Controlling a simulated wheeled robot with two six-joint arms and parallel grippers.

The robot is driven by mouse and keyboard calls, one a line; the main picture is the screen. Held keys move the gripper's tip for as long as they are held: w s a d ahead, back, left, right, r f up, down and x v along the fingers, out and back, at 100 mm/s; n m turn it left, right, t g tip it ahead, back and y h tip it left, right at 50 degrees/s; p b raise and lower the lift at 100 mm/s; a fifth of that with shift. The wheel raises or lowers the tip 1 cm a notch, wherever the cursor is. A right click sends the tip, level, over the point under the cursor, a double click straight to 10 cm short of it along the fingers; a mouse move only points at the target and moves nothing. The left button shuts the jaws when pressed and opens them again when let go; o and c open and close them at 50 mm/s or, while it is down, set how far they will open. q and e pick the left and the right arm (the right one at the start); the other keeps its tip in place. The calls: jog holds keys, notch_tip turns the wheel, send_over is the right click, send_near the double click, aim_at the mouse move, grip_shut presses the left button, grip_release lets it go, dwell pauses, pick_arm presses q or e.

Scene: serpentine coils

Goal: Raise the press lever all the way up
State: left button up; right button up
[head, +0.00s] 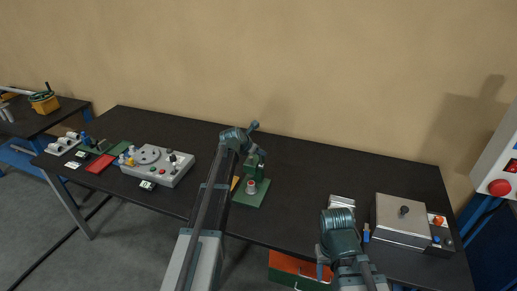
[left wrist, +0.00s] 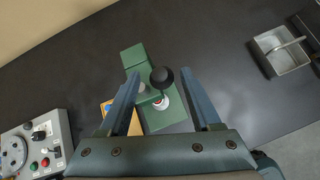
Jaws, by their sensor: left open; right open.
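The green press (head: 252,191) stands on the dark table, partly hidden behind my left arm in the head view. The left wrist view shows its green body (left wrist: 135,62) and base, and the lever's black ball knob (left wrist: 162,77). The knob appears between the two spread fingers of my left gripper (left wrist: 161,86), with gaps on both sides. My left gripper (head: 240,138) is open, over the press. My right gripper (head: 340,232) is open and empty, well to the right of the press. The lever's angle cannot be told clearly.
A grey control panel (head: 157,165) with knobs and buttons lies left of the press. A metal tray (head: 341,202) and a metal box (head: 400,218) with an orange knob beside it are to the right. An orange drawer unit (head: 290,268) is below the front edge. The table behind is clear.

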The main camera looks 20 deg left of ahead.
pick_arm(q)
jog(key=p+v, duration=0.7)
jog(key=v, duration=0.4)
